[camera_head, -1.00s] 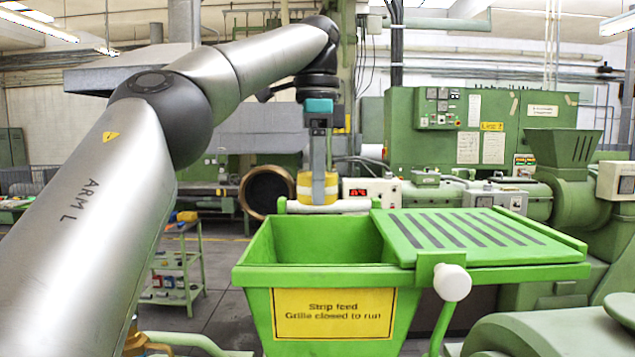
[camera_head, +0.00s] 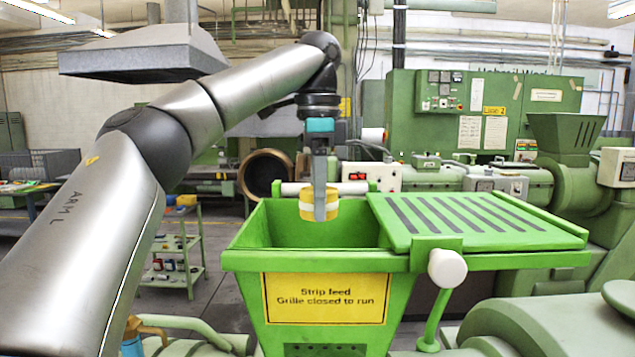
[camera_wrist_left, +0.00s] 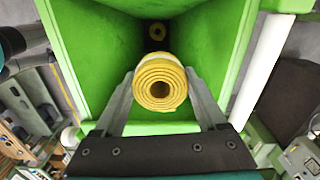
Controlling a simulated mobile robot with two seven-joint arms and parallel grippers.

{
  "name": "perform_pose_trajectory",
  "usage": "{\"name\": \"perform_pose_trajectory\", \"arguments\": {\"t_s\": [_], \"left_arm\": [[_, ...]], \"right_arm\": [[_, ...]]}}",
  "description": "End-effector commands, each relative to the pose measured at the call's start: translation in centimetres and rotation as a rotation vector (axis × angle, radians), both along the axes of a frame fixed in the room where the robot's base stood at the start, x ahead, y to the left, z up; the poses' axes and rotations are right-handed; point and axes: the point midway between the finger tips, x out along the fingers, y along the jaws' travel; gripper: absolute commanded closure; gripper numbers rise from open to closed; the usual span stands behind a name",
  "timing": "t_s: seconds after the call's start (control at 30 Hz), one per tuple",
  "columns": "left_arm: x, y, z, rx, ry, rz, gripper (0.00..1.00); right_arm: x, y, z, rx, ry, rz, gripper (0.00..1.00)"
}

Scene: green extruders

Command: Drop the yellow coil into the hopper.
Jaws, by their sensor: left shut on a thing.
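The yellow coil (camera_head: 305,209) is a rolled strip with a pale band. My left gripper (camera_head: 320,212) is shut on it, one finger on each side, and points down. The coil is over the open left part of the green hopper (camera_head: 345,262), in front of its back rim. In the left wrist view the coil (camera_wrist_left: 160,82) shows end-on between the fingertips (camera_wrist_left: 158,88), with the hopper walls (camera_wrist_left: 98,60) around it. My right gripper is not in view.
A slatted green grille (camera_head: 465,220) covers the right part of the hopper. A white knob (camera_head: 447,268) stands at the hopper's front, and a white roller (camera_head: 325,188) runs along its back. A shelf trolley (camera_head: 178,255) stands at the left, clear of the hopper.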

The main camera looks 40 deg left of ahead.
Motion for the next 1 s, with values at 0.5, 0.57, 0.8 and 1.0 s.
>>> {"name": "perform_pose_trajectory", "arguments": {"t_s": [0.5, 0.57, 0.8, 1.0], "left_arm": [[-0.01, 0.02, -0.41, 0.001, -0.002, 0.001, 0.15], [-0.01, 0.02, -0.41, 0.001, -0.002, 0.001, 0.08], [0.00, 0.01, -0.42, 0.001, -0.001, 0.001, 0.00], [0.03, -0.01, -0.06, 0.001, 0.000, 0.000, 0.00]], "right_arm": [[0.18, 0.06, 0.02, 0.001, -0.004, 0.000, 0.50], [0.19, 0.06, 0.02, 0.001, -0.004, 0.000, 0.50], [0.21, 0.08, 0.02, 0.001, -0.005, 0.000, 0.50], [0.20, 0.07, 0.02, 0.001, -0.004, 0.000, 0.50]]}}
